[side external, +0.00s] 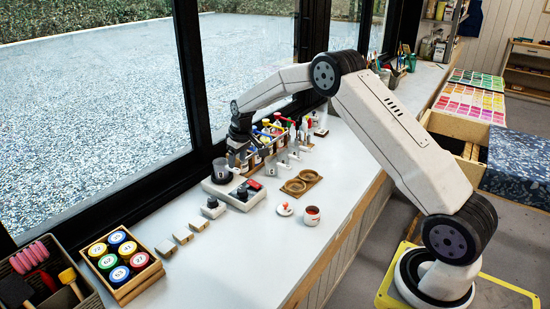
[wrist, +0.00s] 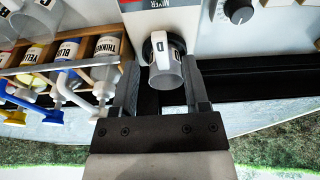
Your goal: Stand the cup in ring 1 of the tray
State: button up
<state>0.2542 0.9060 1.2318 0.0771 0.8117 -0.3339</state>
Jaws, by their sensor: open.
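A grey, see-through cup (side external: 220,171) with a dark mark on a white label stands upright at the mixer (side external: 243,192). In the wrist view the cup (wrist: 168,72) is between my fingers, nearer the right one. My gripper (side external: 236,158) is open above and beside the cup in the side view; whether a finger touches the cup I cannot tell. In the wrist view my gripper (wrist: 161,84) has its two dark fingers apart. The wooden tray (side external: 312,176) lies on the counter to the right, with two round rings that look empty. Ring numbers are not legible.
A rack of labelled bottles (wrist: 70,72) stands close to my left finger in the wrist view. A red-and-white pot (side external: 312,216) and a lid (side external: 285,209) are on the counter. A box of coloured jars (side external: 119,258) is at the front left.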

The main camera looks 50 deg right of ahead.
aim_at(236, 169)
jog(key=shift+x, duration=2.2)
jog(key=shift+c, duration=0.2)
grip_shut()
jog(key=shift+r, duration=0.3)
jog(key=shift+v, duration=0.8)
jog(key=shift+w+r, duration=0.1)
jog(key=shift+r, duration=0.05)
